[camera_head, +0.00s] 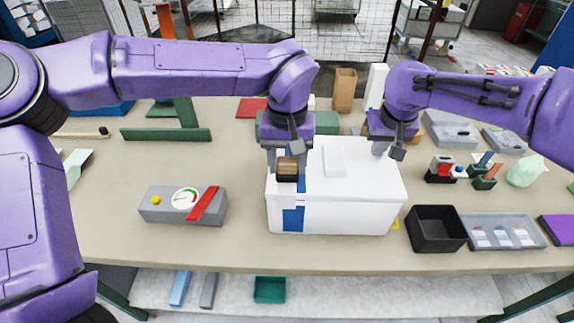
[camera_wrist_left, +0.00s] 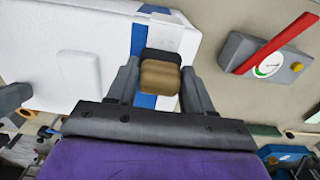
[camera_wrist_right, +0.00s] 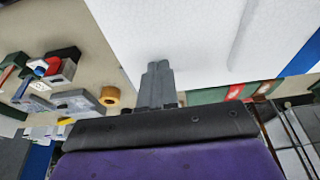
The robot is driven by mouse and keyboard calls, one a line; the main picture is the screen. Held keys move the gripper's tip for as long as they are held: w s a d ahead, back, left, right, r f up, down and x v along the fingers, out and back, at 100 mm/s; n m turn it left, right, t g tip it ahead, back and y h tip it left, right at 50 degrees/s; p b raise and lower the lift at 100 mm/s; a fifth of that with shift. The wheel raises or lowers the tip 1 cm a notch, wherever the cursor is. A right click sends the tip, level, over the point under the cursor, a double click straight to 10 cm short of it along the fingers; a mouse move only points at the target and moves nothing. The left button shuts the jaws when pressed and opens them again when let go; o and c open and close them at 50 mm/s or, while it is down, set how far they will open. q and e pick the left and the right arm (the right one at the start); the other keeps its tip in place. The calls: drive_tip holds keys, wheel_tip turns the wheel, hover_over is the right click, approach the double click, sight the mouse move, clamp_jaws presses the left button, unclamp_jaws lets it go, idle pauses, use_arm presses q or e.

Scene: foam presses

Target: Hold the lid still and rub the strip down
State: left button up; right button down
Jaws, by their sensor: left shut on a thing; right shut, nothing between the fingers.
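A white box with a white lid (camera_head: 350,178) stands on the bench; the lid has a raised panel. A blue strip (camera_head: 293,218) runs over the lid's left part and down the front face; it also shows in the left wrist view (camera_wrist_left: 138,40). My left gripper (camera_head: 288,160) is shut on a brown-and-black block (camera_wrist_left: 160,76), over the strip near the lid's left end. The block hides part of the strip. My right gripper (camera_head: 381,150) is shut and empty at the lid's right back part; its closed fingertips (camera_wrist_right: 157,68) show against the white lid. I cannot tell whether they touch it.
A grey gauge box (camera_head: 160,205) with a red bar stands left of the white box. A black open bin (camera_head: 436,230) and a grey tray (camera_head: 530,238) are to the right. A green stand (camera_head: 165,134) is at the back left. The front bench edge is clear.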

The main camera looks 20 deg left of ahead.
use_arm(q)
drive_tip(key=shift+w+a, duration=0.1)
drive_tip(key=shift+w, duration=0.15)
drive_tip(key=shift+r, duration=0.75)
drive_tip(key=shift+s, duration=0.1)
drive_tip(key=s+d+r, duration=0.2)
drive_tip(key=s, duration=0.5)
drive_tip(key=shift+s, duration=0.3)
drive_tip(key=shift+w+d, duration=0.1)
